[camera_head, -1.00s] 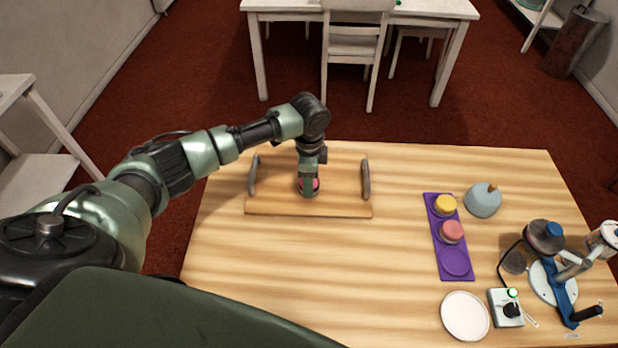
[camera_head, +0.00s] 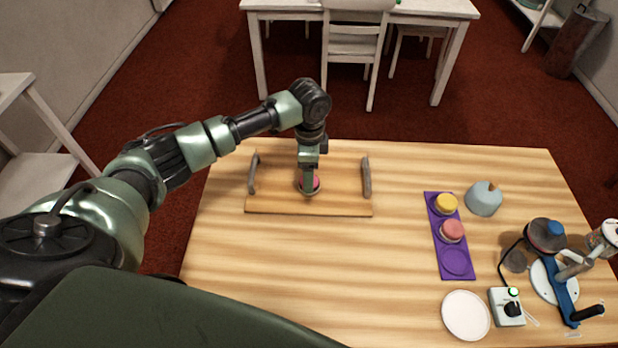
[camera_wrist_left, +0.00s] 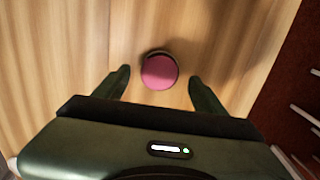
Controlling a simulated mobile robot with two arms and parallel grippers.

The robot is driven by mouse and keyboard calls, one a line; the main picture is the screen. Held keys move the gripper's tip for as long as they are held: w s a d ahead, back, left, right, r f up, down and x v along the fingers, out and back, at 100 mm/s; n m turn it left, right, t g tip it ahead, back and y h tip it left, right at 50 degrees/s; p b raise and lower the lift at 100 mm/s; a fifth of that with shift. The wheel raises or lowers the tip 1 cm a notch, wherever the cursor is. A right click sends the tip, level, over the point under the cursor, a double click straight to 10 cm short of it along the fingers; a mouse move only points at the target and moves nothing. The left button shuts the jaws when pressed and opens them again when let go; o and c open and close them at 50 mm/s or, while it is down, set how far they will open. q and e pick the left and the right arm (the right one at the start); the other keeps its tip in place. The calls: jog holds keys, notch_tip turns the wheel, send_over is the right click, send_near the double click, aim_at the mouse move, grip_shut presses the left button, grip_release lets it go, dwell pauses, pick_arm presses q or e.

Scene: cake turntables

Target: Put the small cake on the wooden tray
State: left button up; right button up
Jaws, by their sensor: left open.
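The small cake, pink on top with a dark rim, rests on the wooden tray (camera_head: 280,207), near the tray's middle. In the left wrist view the cake (camera_wrist_left: 159,71) sits on bare wood, just beyond and between the fingertips, touching neither. My left gripper (camera_head: 309,186) is above the cake and hides part of it in the head view. Its two fingers are spread apart and empty in the left wrist view (camera_wrist_left: 162,88). My right gripper is not in view.
A purple mat (camera_head: 455,264) holds a yellow cake (camera_head: 445,204) and a pink cake (camera_head: 452,231); its front spot is empty. A white plate (camera_head: 465,315), a blue-grey dome (camera_head: 484,199) and a turntable device (camera_head: 553,280) stand right. The table's middle is clear.

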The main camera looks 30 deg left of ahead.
pick_arm(q)
notch_tip(320, 180, up, 9)
jog(key=b, duration=0.1)
